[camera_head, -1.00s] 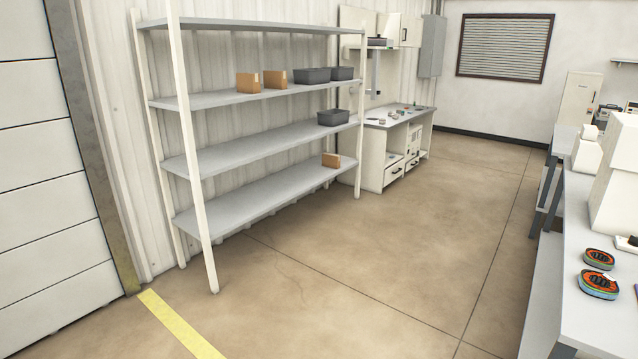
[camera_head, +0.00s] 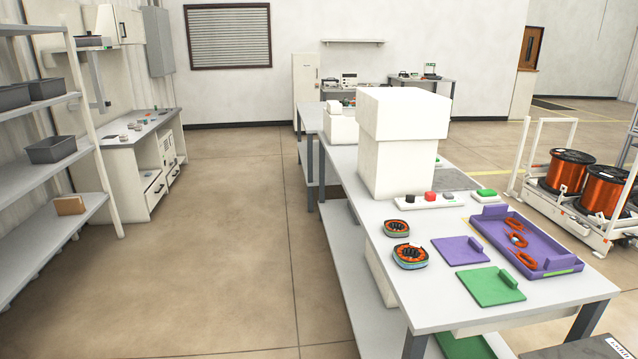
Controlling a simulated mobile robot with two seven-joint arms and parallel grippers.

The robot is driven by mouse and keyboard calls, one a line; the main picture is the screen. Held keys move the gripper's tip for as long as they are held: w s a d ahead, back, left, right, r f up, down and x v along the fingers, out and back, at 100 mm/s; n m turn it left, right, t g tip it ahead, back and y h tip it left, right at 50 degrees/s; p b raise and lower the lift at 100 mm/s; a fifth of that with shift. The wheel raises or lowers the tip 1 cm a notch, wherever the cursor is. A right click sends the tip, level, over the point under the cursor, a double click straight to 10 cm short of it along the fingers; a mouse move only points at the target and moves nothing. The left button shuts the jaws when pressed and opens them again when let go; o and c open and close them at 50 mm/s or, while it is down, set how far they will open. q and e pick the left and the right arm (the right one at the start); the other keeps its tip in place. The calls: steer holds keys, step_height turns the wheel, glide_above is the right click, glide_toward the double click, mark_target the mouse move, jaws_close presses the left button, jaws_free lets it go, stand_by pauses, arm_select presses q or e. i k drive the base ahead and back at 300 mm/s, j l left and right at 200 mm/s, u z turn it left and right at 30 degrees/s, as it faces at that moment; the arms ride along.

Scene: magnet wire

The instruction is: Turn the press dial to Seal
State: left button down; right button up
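A tall white block-shaped machine (camera_head: 397,170), possibly the press, stands on the near white table. A low white control strip (camera_head: 458,201) lies at its front right. It carries a black knob (camera_head: 410,199), a red knob (camera_head: 430,197) and a grey one (camera_head: 447,197). I cannot tell which of them, if any, is the press dial, and no Seal marking can be read. Neither of my grippers is in view.
The near table (camera_head: 413,306) also holds two wound coils (camera_head: 409,256), a purple tray (camera_head: 549,270) with several copper coils, and purple (camera_head: 459,250) and green (camera_head: 491,286) plates. A cart with copper spools (camera_head: 571,172) stands right. Floor (camera_head: 230,250) is clear left of the table.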

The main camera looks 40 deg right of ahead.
mark_target(409, 198)
steer(key=i+z, duration=0.25)
steer(key=i, duration=0.45)
steer(key=i+j+z, duration=0.1)
steer(key=i+z, duration=0.15)
steer(key=i, duration=0.4)
